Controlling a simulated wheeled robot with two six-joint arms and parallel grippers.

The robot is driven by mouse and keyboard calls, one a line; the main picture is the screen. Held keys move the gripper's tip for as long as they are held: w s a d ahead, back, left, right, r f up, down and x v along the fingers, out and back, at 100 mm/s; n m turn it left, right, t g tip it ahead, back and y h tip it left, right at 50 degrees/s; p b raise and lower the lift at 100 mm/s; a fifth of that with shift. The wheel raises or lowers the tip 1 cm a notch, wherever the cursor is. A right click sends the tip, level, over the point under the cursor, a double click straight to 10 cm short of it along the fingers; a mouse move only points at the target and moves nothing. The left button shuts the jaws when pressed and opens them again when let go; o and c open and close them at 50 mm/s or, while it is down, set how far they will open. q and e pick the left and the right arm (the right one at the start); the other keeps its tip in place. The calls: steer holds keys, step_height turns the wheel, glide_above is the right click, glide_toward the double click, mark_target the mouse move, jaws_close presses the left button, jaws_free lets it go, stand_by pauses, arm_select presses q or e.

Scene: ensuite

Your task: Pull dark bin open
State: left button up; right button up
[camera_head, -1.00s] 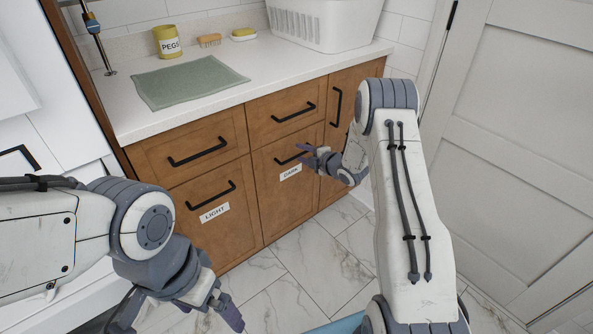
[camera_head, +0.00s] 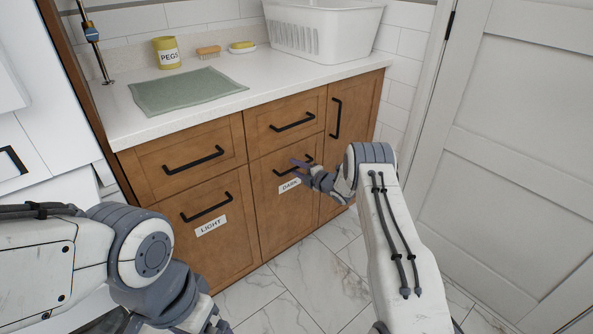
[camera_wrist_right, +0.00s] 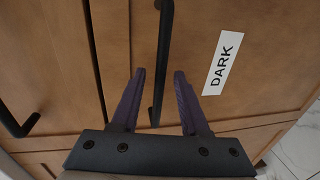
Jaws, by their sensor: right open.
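The dark bin is a brown wooden front (camera_head: 280,228) with a white DARK label (camera_head: 289,186) and a black bar handle (camera_head: 281,172). It appears closed, flush with its neighbours. My right gripper (camera_head: 304,168) is at this handle, partly covering it. In the right wrist view the open fingers (camera_wrist_right: 160,80) point at the front, with the handle (camera_wrist_right: 164,45) running between them, apart from both. The DARK label (camera_wrist_right: 222,63) is right of the fingers. My left arm is at the lower left; its fingers are cut off by the frame.
The LIGHT bin (camera_head: 219,246) is closed to the left, with drawers (camera_head: 190,160) above. The counter (camera_head: 225,112) holds a green cloth (camera_head: 187,91), a pegs tin (camera_head: 167,53) and a white basket (camera_head: 322,27). A white door (camera_head: 500,130) stands right. Marble floor in front is clear.

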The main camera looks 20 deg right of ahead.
steer(key=shift+w, duration=0.15)
jaws_close()
stand_by(1.4)
